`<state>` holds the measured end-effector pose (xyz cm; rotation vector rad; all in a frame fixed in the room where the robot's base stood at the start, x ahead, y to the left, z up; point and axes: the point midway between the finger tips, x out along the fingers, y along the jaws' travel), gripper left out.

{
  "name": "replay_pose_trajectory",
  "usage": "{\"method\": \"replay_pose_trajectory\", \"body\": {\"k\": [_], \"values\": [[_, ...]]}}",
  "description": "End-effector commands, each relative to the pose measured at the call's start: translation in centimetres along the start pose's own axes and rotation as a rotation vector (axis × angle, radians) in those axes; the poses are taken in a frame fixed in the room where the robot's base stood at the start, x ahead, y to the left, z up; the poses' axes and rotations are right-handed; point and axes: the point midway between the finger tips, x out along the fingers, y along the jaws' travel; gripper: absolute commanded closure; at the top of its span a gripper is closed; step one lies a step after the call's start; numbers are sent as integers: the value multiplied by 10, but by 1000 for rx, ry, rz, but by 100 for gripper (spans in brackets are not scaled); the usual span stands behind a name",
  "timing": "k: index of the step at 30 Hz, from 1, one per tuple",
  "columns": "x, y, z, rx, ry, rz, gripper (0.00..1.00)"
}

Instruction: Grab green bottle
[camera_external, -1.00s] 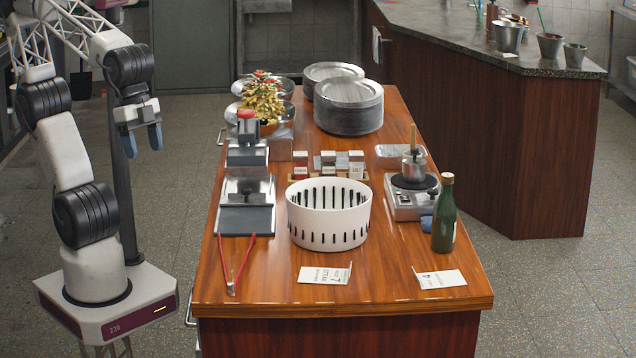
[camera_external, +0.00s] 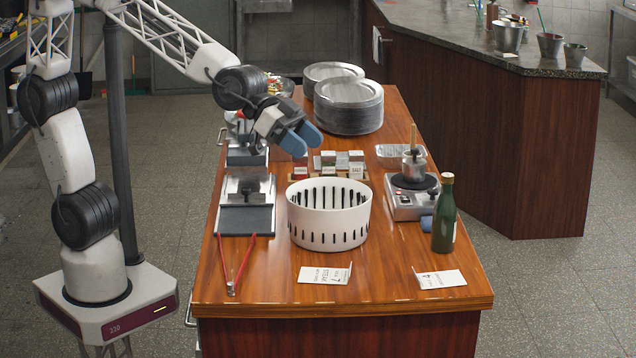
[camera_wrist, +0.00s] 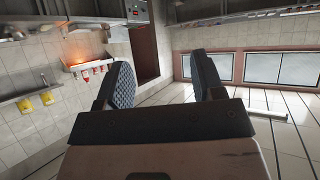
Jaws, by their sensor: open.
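The green bottle (camera_external: 445,215) stands upright near the right edge of the wooden table, beside the small burner. My gripper (camera_external: 307,139) is in the air over the table's left-middle part, behind and above the white slotted basket, well to the left of the bottle. Its blue fingertips point right and slightly down. In the wrist view my gripper (camera_wrist: 165,85) has its two dark pads spread apart with nothing between them. The bottle is not in the wrist view, which shows walls, windows and floor.
The white basket (camera_external: 329,226) stands between my gripper and the bottle. The burner (camera_external: 412,200) with a small pot is just left of the bottle. Red tongs (camera_external: 238,270) and two cards (camera_external: 325,275) lie at the front.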

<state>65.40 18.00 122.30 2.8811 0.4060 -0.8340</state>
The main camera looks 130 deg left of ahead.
Motion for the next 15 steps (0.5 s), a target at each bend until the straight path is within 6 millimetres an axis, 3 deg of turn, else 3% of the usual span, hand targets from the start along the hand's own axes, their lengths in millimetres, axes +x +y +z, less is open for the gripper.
{"method": "replay_pose_trajectory", "body": {"k": [3,9,15], "values": [[41,-35,-22,-28,102,-60,38],[97,-102,-52,-61,284,-177,38],[133,-159,-67,-77,425,-282,38]]}}
